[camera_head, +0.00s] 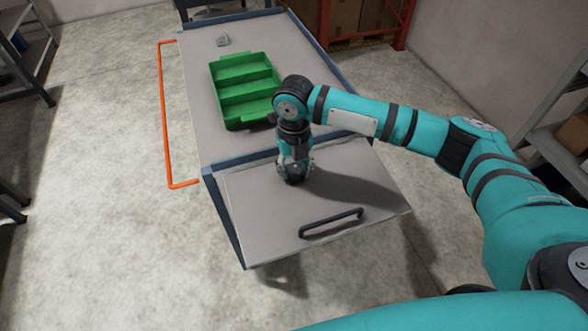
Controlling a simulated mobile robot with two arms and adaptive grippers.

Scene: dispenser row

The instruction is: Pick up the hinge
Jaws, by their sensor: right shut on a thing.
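My right gripper (294,176) points down over the near part of the table, on the panel side. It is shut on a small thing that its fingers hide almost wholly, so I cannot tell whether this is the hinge. A small grey metal piece (222,40) lies at the far left of the tabletop, well away from the gripper. It may be a hinge or a bracket; it is too small to tell. My left gripper is out of view.
A green divided tray (228,59) stands on the grey table (196,110), just beyond my right gripper. A near panel with a black handle (331,223) lies below the gripper. An orange rail (167,120) runs along the left. Shelves stand at both sides.

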